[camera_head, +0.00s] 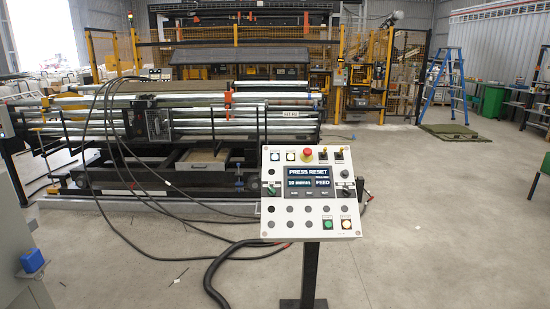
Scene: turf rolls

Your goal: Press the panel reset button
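A light grey control panel (311,211) stands on a dark post near the middle of the head view, its face toward me. A red mushroom button (307,152) sits at the top. A green button (328,224) and a pale, lit-looking button (346,224) sit at the lower right. Two more pale buttons are at the top left, and several dark buttons and knobs fill the rest. The small labels are unreadable, so I cannot tell which is reset. Neither gripper is in view.
A long roller machine (190,125) stands behind the panel on the left. Black cables (150,245) trail across the floor left of the post. A grey cabinet (15,240) with a blue box (32,260) is at the left edge. The floor (440,230) right of the panel is mostly clear.

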